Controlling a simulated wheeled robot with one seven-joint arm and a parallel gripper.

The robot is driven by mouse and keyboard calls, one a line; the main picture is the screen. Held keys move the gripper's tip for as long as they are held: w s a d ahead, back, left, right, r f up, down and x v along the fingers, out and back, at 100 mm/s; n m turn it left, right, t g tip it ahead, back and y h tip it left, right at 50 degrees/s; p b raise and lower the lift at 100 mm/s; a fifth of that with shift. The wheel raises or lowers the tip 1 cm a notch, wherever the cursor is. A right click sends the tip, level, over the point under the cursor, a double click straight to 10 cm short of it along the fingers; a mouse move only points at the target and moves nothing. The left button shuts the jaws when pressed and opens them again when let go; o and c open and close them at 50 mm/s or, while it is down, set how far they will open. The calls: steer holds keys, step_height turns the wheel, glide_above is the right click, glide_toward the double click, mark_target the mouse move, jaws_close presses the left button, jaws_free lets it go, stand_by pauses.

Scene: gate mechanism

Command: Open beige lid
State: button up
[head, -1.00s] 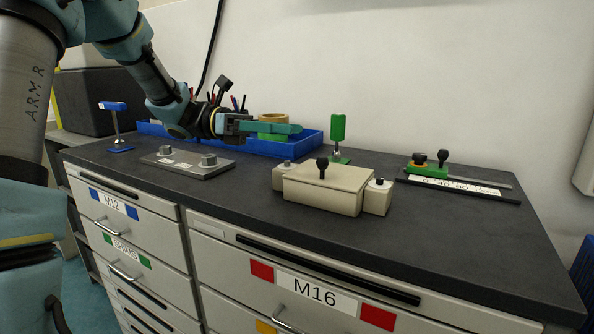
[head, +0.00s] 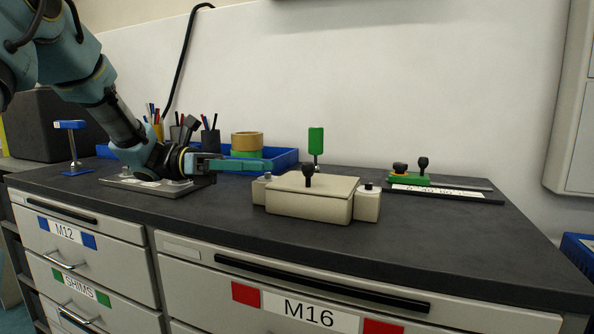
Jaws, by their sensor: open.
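The beige lid (head: 332,188) lies flat and closed on a beige box (head: 300,206) on the dark worktop. A small beige block with a pin stands at each side of the box, the right one (head: 367,203) nearer me. My gripper (head: 262,166) is to the left of the box, a little behind it and above the worktop, its teal fingers pointing right. It is apart from the lid and knob. The fingers overlap in this view, so the gap between them is hard to see.
A grey plate (head: 150,186) lies under my arm. Behind are a blue tray (head: 285,158) with tape rolls and a green-handled post (head: 316,145). The worktop (head: 440,235) right of the box is clear.

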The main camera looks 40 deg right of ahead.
mark_target(299, 186)
steer(key=p+x, duration=0.1)
steer(key=x, duration=0.7)
steer(key=shift+s+d, duration=0.15)
steer(key=shift+s, duration=0.1)
steer(key=shift+c, duration=0.3)
jaws_close()
stand_by(0.8)
